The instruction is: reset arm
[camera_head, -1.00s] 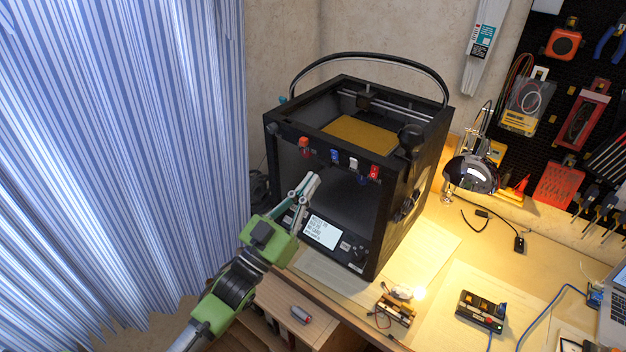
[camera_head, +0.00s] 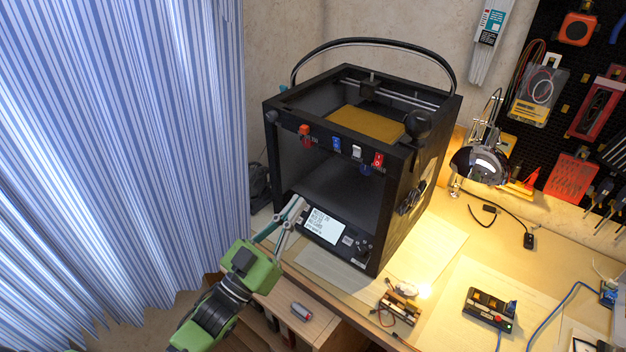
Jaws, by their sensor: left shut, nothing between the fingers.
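My left arm comes in from the lower left, with green and black links. My left gripper (camera_head: 291,217) is shut and empty, in front of the lower left corner of the 3D printer (camera_head: 385,215), beside its lit display (camera_head: 325,226). I cannot tell whether the fingertips touch the printer. My right gripper is not in view.
The printer stands on a wooden desk (camera_head: 425,250). A lit lamp (camera_head: 478,165), a small switch box (camera_head: 489,308) and a pegboard with tools (camera_head: 560,130) are at the right. A striped curtain (camera_head: 120,150) hangs at the left.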

